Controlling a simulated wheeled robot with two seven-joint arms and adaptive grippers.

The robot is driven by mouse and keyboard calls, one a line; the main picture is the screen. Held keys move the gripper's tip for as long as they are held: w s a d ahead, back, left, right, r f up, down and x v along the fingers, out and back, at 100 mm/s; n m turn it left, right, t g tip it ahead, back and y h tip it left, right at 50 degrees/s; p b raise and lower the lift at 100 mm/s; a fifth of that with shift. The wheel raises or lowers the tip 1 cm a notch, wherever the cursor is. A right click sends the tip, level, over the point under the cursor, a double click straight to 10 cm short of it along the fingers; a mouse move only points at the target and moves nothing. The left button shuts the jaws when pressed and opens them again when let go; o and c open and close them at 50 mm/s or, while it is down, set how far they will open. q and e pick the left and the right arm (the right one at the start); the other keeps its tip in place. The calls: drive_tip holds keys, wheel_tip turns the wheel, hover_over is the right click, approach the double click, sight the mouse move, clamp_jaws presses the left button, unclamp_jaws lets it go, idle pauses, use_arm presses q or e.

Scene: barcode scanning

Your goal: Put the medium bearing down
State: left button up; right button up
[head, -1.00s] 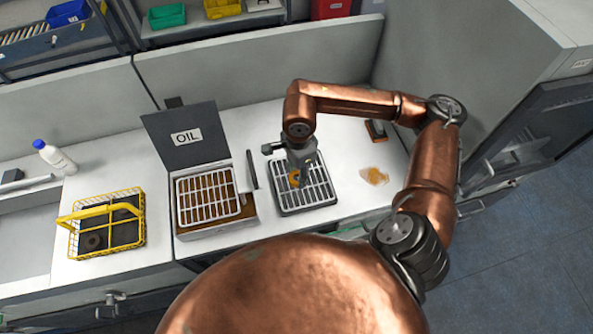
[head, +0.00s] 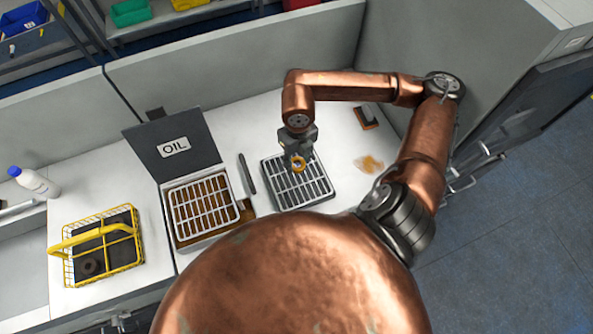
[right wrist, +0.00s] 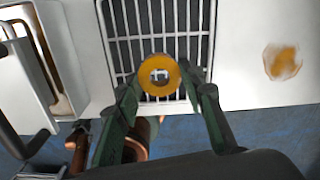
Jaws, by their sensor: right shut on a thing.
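The medium bearing (head: 299,164) is an orange-yellow ring. My right gripper (head: 298,158) is shut on it, above the dark drain tray with a light grid (head: 284,205). In the right wrist view the ring (right wrist: 171,76) sits between the two green fingers of the gripper (right wrist: 160,80), with the grid tray (right wrist: 208,20) behind it. I cannot tell whether the ring touches the grid. My left gripper does not show.
An oil box (head: 175,233) with a grid and a raised lid stands left of the tray. A yellow wire basket (head: 69,273) holds dark rings at the far left. An orange oil stain (head: 371,164) and a small brush-like block (head: 366,116) lie to the right.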

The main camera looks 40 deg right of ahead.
sight(298, 176)
wheel_tip(298, 176, down, 7)
drive_tip(key=shift+f, duration=0.15)
idle(0.4)
drive_tip(key=shift+f, duration=0.1)
drive_tip(key=o, duration=1.3)
drive_tip(key=shift+c, duration=0.2)
wheel_tip(298, 176, up, 12)
drive_tip(key=shift+r, duration=0.15)
